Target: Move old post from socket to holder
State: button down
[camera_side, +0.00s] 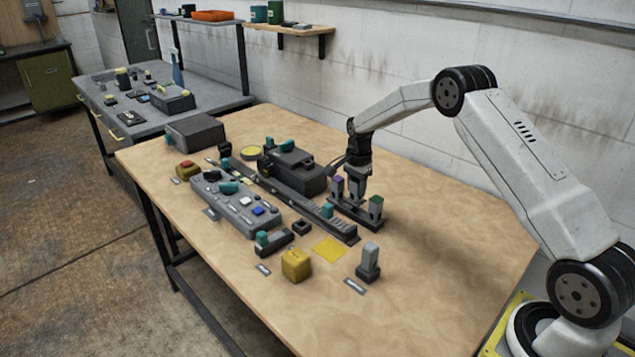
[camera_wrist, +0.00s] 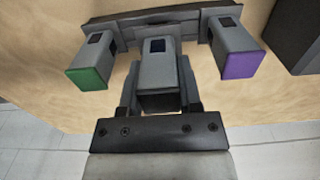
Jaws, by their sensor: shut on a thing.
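My gripper (camera_side: 356,184) points down at the dark holder rack (camera_side: 344,213) on the right of the bench. It is shut on a plain grey post (camera_wrist: 158,73), with one finger (camera_wrist: 187,82) on each side. This post stands in line between a purple-topped post (camera_side: 337,188) and a green-topped post (camera_side: 375,208). In the wrist view the dark holder bar (camera_wrist: 150,17) lies behind all three. The held post's lower end is close to the bar; I cannot tell whether it is fully seated. A small dark square socket (camera_side: 301,228) appears empty.
Another grey post (camera_side: 369,262) stands near the front, with a yellow block (camera_side: 296,265) to its left. A yellow square (camera_side: 330,249) marks the bench. A long dark rail (camera_side: 300,203) and a grey control box (camera_side: 236,203) lie left. The right of the bench is clear.

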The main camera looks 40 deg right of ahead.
jog(key=shift+f, duration=1.4)
dwell(1.0)
grip_release()
jog(key=shift+r, duration=0.15)
dwell(0.3)
jog(key=shift+r, duration=3.3)
